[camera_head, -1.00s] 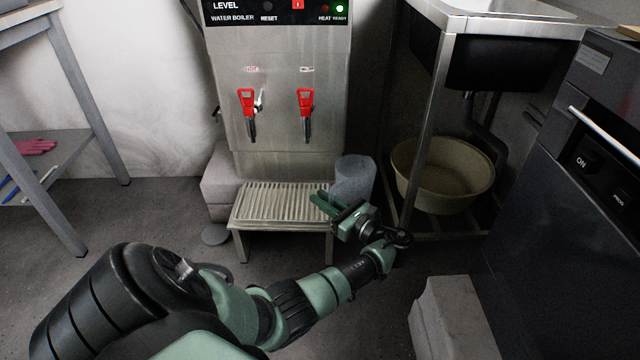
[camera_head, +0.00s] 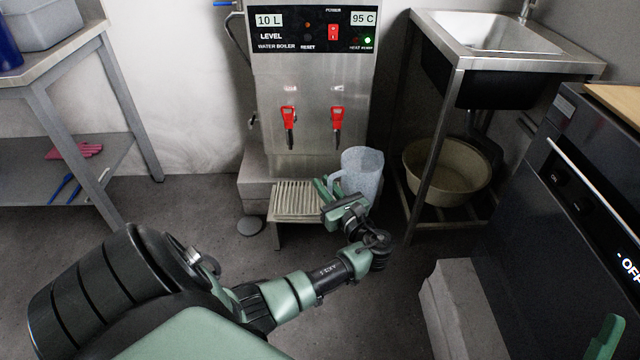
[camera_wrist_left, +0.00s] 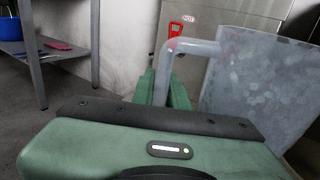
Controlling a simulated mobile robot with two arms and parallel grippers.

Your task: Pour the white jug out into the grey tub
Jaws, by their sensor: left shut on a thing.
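The white jug (camera_head: 364,172), pale and translucent, is upright in front of the water boiler's right side, beside the slatted stand. My left gripper (camera_head: 325,189) is shut on its handle, on the jug's left. In the left wrist view, the handle (camera_wrist_left: 190,47) runs down between the green fingers (camera_wrist_left: 161,88) and the jug's wall (camera_wrist_left: 262,90) fills the right side. The jug's contents are not visible. A grey tub (camera_head: 45,22) stands on the table at the far left, partly cut off. A green fingertip of my right gripper (camera_head: 606,337) shows at the lower right edge.
The boiler (camera_head: 313,85) has two red taps above the slatted stand (camera_head: 296,201). A tan basin (camera_head: 446,183) sits under the sink (camera_head: 488,33). A dark appliance (camera_head: 565,200) and a pale block (camera_head: 460,315) are at right. The left table (camera_head: 60,60) has a lower shelf.

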